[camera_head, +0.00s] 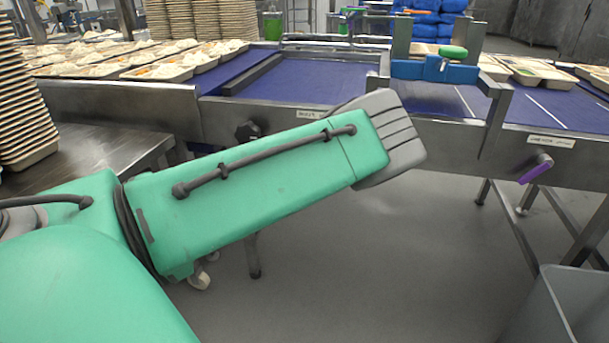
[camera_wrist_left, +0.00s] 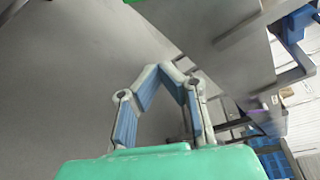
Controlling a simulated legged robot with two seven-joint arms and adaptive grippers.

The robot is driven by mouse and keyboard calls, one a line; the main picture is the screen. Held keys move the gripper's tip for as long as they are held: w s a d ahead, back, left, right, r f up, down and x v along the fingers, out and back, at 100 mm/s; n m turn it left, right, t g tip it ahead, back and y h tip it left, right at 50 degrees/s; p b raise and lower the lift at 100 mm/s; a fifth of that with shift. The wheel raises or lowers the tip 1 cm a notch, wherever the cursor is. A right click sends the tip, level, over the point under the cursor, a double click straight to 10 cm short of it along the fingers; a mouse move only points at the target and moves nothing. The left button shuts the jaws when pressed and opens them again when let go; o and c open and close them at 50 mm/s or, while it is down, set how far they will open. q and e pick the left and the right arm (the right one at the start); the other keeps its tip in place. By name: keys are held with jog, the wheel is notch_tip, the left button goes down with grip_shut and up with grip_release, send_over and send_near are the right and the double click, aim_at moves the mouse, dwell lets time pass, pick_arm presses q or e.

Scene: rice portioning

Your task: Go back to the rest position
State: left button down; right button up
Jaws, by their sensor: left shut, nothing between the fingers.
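My left gripper (camera_wrist_left: 171,70) shows in the wrist view with its jointed fingers drawn together at the tips. Nothing is between them, and grey floor lies behind. In the head view my green left arm comes in from the left and reaches up to the right. It ends in a grey ribbed part in front of the conveyor's side, and the fingers cannot be made out there. My right gripper is in neither view.
A blue conveyor (camera_head: 312,83) with steel sides runs across the back. Filled trays (camera_head: 160,72) stand at the left, near stacked trays (camera_head: 20,110) on a steel table (camera_head: 100,148). A grey bin (camera_head: 570,305) stands at lower right. The floor between is clear.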

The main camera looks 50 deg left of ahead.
pick_arm(q)
jog(key=s+d+f+n+g+p, duration=0.35)
jog(key=s+f+n+g, duration=0.35)
jog(key=s+f+n, duration=0.5)
jog(key=s+d+f+n+g+h+p, duration=0.1)
jog(key=s+d+n+g+h, duration=0.3)
jog(key=s+d, duration=1.6)
jog(key=s+n+g, duration=0.1)
jog(key=n+g, duration=0.2)
jog(key=n, duration=0.1)
jog(key=shift+s+f+g+p, duration=0.2)
jog(key=shift+f+g+p, duration=0.1)
jog(key=shift+g, duration=0.1)
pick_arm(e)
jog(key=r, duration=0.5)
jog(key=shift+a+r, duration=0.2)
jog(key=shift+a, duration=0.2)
